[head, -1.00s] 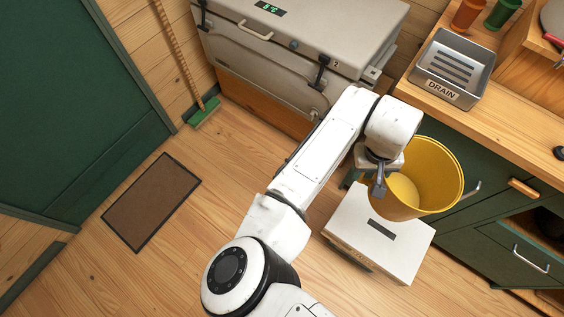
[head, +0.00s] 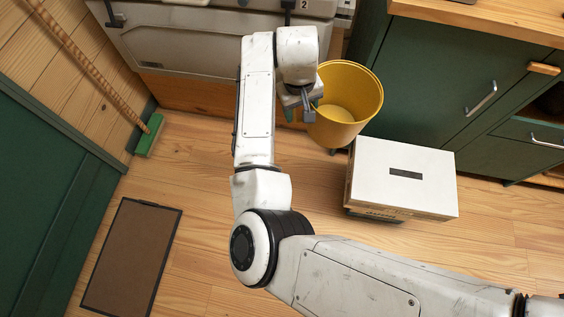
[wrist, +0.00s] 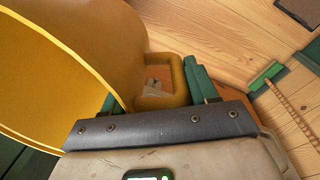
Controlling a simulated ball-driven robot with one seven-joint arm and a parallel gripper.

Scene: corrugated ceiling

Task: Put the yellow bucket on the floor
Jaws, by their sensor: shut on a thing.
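The yellow bucket (head: 362,100) is upright or nearly so in the head view, with its open top toward me. It is beyond the white-topped box and in front of the cooler. My gripper (head: 308,106) is at the bucket's left side. In the wrist view, the green fingers of my gripper (wrist: 160,88) are on either side of a yellow loop on the bucket (wrist: 105,40), shut on it. The gap between the bucket's bottom and the floor (head: 240,290) cannot be told.
The white-topped box (head: 425,180) stands right of the bucket. Green cabinets (head: 425,85) are to the right, and the cooler (head: 190,50) is behind. A brown mat (head: 130,260) and a green broom (head: 149,136) are at left. Floor between mat and box is bare, partly behind my arm.

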